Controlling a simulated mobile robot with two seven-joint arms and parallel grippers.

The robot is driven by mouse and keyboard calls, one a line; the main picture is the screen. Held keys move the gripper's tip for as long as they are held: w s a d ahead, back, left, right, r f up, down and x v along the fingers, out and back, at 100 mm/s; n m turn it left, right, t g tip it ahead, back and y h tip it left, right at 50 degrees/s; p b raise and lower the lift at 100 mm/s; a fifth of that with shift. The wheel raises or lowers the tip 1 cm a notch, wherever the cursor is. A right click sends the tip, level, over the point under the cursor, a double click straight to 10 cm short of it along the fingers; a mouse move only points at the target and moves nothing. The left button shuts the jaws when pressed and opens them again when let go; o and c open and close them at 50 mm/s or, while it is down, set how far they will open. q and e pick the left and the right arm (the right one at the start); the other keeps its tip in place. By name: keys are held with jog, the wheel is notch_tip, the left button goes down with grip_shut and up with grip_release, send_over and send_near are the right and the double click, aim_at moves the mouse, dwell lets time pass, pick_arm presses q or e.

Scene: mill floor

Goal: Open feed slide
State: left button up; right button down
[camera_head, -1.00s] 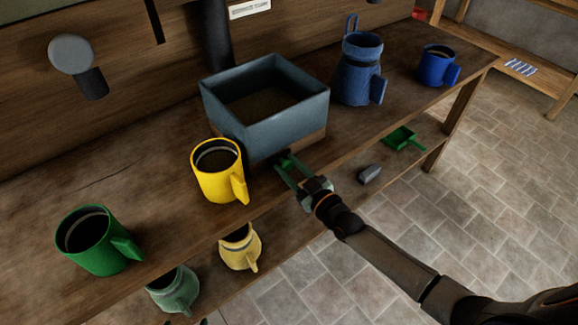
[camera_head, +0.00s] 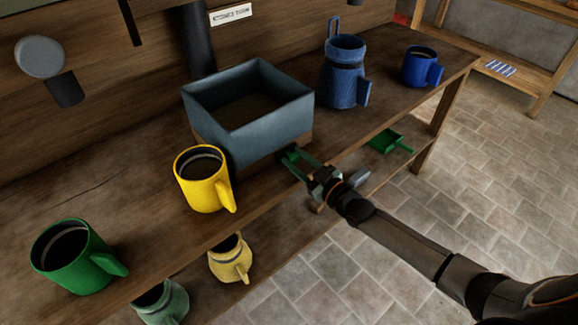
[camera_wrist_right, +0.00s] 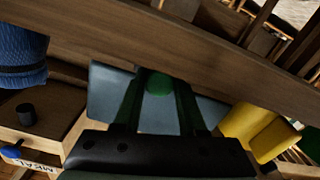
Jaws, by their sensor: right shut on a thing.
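A grey-blue open box (camera_head: 262,130) stands on the wooden bench, with a wooden strip under its front side. A green knob (camera_wrist_right: 159,84) lies between the fingers of my right gripper in the right wrist view. In the head view, my right gripper (camera_head: 293,160) is at the lower front of the box, over the bench's front edge, and shut on this green knob. The gripper hides most of the knob and what it joins to, so I cannot tell how far any slide is out. My left gripper is not in view.
A yellow mug (camera_head: 199,181) stands close left of the box, a green mug (camera_head: 67,261) farther left. A blue jug (camera_head: 343,78) and a blue mug (camera_head: 419,66) stand to the right. A lower shelf holds a yellow jug (camera_head: 229,262) and a green scoop (camera_head: 387,141).

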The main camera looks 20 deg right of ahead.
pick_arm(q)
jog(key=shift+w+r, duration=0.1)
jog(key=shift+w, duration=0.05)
pick_arm(e)
jog(key=shift+f, duration=0.1)
jog(key=c, duration=0.8)
grip_release()
jog(key=shift+c, duration=0.2)
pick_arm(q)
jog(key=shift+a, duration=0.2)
pick_arm(e)
jog(key=o, duration=0.4)
jog(key=shift+s, duration=0.1)
pick_arm(q)
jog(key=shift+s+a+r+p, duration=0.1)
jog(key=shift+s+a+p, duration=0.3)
jog(key=shift+p, duration=0.2)
pick_arm(e)
jog(key=shift+v, duration=6.25)
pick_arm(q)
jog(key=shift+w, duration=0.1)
